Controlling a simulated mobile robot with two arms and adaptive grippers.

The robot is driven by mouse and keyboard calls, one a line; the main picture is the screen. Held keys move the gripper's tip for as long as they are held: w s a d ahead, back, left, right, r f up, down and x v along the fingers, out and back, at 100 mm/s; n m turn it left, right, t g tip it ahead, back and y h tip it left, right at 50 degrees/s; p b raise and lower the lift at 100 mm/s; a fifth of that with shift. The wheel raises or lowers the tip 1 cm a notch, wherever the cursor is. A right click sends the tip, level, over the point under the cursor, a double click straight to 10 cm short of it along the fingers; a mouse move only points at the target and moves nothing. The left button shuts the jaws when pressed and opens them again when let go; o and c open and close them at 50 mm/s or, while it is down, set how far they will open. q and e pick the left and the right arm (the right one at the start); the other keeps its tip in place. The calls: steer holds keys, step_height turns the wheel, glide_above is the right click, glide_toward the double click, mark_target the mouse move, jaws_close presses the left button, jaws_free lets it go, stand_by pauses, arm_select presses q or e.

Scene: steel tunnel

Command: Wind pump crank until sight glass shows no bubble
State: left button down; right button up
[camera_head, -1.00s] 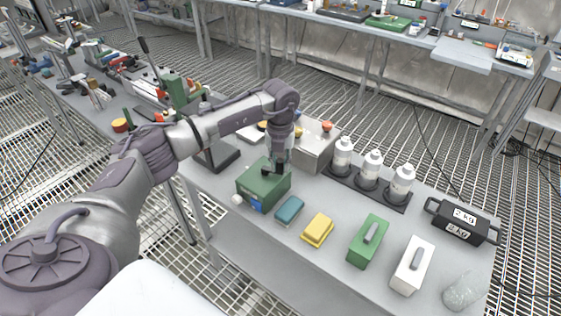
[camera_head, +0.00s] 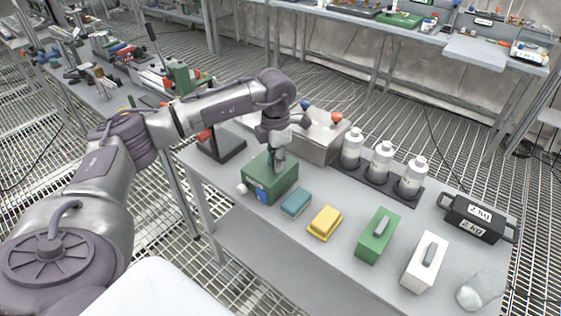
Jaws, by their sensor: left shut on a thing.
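A green box-shaped unit (camera_head: 262,185), which looks like the pump, sits at the left part of the near bench. Its front face carries a small blue patch (camera_head: 260,194), and a white knob (camera_head: 241,188) sticks out at its left. I cannot tell whether the blue patch is the sight glass, and no bubble can be made out. My left gripper (camera_head: 279,160) points down over the top of the box, shut on what seems to be the crank. The gripper hides most of the crank. My right gripper is not in view.
A teal block (camera_head: 296,202), a yellow block (camera_head: 325,223), a green handled block (camera_head: 378,235) and a white one (camera_head: 425,261) line the front. White bottles (camera_head: 382,162) stand in a dark rack behind. A black 2 kg weight (camera_head: 474,218) and a clear jar (camera_head: 481,289) are at right.

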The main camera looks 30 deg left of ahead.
arm_select(q)
steer(key=m, duration=0.2)
steer(key=a+m+b, duration=0.1)
steer(key=s+a+m+b, duration=0.1)
steer(key=m, duration=0.1)
steer(key=shift+s+m, duration=0.1)
steer(key=shift+m, duration=0.2)
steer(key=m, duration=0.1)
steer(key=a+m+b, duration=0.1)
steer(key=m, duration=0.1)
steer(key=shift+s+r, duration=0.1)
steer(key=shift+s, duration=0.05)
steer(key=shift+a+m+b, duration=0.4)
steer(key=shift+a+m, duration=0.05)
steer(key=shift+m, duration=0.65)
steer(key=c, duration=1)
jaws_free()
step_height(320, 180, up, 12)
steer(key=shift+s, duration=0.1)
